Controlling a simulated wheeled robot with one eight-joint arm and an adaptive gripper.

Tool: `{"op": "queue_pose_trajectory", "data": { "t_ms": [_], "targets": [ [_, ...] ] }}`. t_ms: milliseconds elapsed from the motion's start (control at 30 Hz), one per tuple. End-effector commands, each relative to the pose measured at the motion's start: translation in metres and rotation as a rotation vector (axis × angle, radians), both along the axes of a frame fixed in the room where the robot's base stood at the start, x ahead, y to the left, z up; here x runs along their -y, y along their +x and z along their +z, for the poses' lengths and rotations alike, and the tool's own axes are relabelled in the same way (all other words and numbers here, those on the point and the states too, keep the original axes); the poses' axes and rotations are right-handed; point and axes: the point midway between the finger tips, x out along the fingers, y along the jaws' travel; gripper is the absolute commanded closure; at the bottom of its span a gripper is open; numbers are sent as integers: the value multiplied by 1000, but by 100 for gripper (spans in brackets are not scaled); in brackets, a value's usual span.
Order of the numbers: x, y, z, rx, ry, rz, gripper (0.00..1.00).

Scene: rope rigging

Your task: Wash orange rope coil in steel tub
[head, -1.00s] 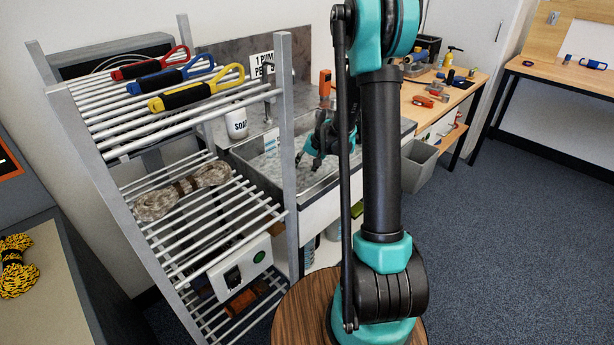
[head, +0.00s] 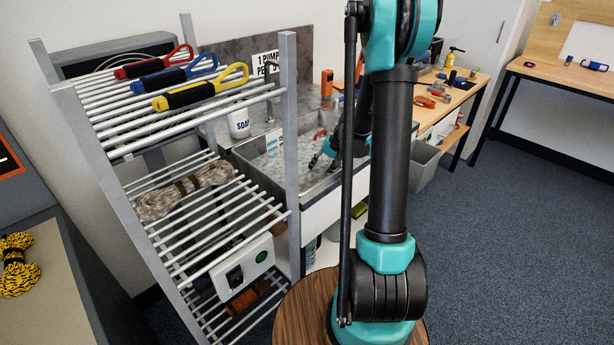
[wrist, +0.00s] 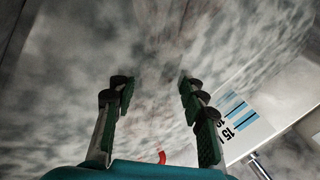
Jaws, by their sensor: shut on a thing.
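The steel tub (head: 240,165) stands behind the rack, holding cloudy grey water (head: 285,163). My gripper (head: 316,162) is down in the tub at the water. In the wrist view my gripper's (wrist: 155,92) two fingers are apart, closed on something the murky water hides. The orange rope coil is not clearly visible; only a faint brownish tint shows between and beyond the fingers. A small red curved piece (head: 320,135) shows behind the gripper, and it also shows in the wrist view (wrist: 162,157); I cannot tell what it belongs to.
A white scale label (wrist: 236,122) is on the tub wall. The rack (head: 290,150) in front holds tools with red, blue and yellow loops and a beige rope coil (head: 185,190). A grey bin (head: 424,165) is right of the tub.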

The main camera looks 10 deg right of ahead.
Motion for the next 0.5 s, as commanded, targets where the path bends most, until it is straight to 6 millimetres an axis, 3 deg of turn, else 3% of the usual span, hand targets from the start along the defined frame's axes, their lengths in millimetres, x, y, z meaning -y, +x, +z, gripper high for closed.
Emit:
{"op": "queue_pose_trajectory", "data": {
  "t_ms": [33,500],
  "targets": [
    [14,-8,-4,-5,-23,2,100],
    [8,-7,-4,-7,-23,5,100]
  ]
}}
